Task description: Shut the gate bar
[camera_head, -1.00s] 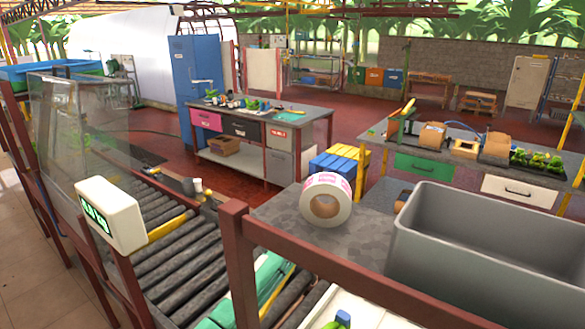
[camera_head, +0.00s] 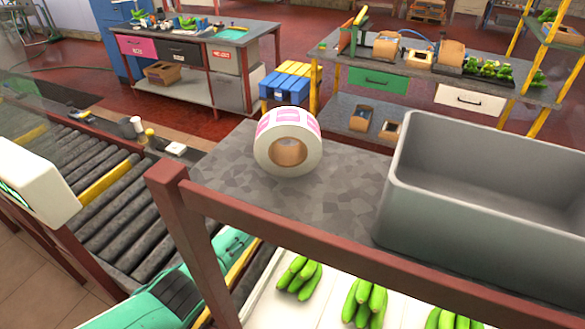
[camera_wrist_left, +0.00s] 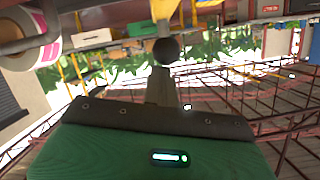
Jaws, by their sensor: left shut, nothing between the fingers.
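A dark round knob (camera_wrist_left: 165,50) on a yellow stem (camera_wrist_left: 162,14) stands just beyond the fingertips. I cannot tell whether they touch. My right gripper is not in view.
A tape roll (camera_head: 288,142) stands on the grey worktop (camera_head: 335,195) beside a large grey bin (camera_head: 480,240). A red-brown frame rail (camera_head: 330,255) crosses in front. Bananas (camera_head: 298,277) lie on a white surface below.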

